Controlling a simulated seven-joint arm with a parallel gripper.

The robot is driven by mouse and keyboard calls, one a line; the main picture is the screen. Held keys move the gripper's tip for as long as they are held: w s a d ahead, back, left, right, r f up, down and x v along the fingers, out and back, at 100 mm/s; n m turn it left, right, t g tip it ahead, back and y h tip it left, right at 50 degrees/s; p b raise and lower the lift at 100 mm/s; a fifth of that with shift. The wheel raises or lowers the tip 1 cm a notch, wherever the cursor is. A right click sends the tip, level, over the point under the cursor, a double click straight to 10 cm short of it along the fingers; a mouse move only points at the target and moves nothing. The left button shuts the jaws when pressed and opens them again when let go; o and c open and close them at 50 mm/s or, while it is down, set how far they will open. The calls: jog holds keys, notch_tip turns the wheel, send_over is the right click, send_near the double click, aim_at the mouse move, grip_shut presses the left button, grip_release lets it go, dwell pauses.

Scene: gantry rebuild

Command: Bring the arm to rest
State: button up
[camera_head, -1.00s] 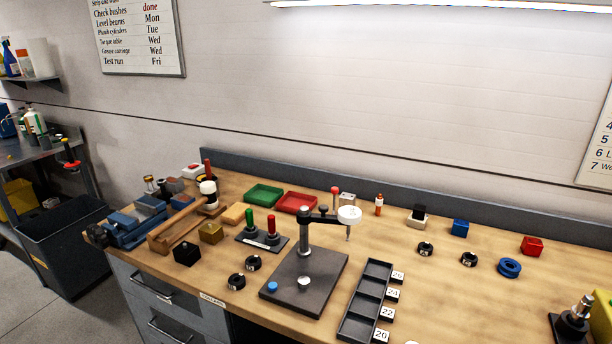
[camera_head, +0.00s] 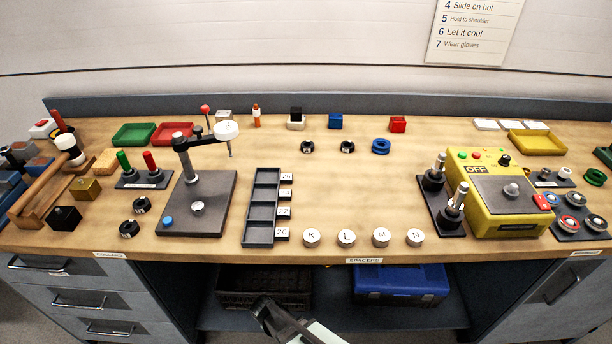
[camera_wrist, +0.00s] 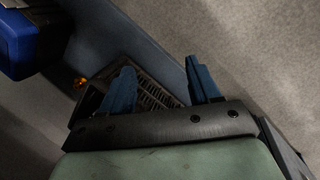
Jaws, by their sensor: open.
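My gripper (camera_head: 268,308) shows at the bottom middle of the head view, in front of the workbench and below the level of its top. In the wrist view its two blue fingers (camera_wrist: 163,88) stand apart with nothing between them. Beyond them lie the floor (camera_wrist: 270,60) and the dark slatted crate (camera_wrist: 150,97) under the bench. The gripper touches nothing that I can see. The rest of my arm is mostly out of view.
The workbench top (camera_head: 330,190) holds a stand with a dark base (camera_head: 220,205), a four-part tray (camera_head: 247,210), several round spacers (camera_head: 346,237) and a yellow unit (camera_head: 490,220). A blue case (camera_head: 400,285) sits on the shelf below. The bench's front edge lies beyond my gripper.

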jog(key=s+d+f+m+g, duration=0.15)
jog(key=s+d, duration=0.25)
jog(key=d, duration=0.4)
jog(key=s+d+r+m+g, duration=0.1)
jog(key=s+d+m+g, duration=0.25)
jog(key=d, duration=0.45)
jog(key=s+d+r+m+g+y, duration=0.1)
jog(key=s+d+m, duration=0.3)
jog(key=s+d, duration=0.4)
jog(key=s+g+y, duration=0.1)
jog(key=s, duration=0.3)
jog(key=shift+d+m+g+y, duration=0.3)
jog(key=shift+d+g+y, duration=0.1)
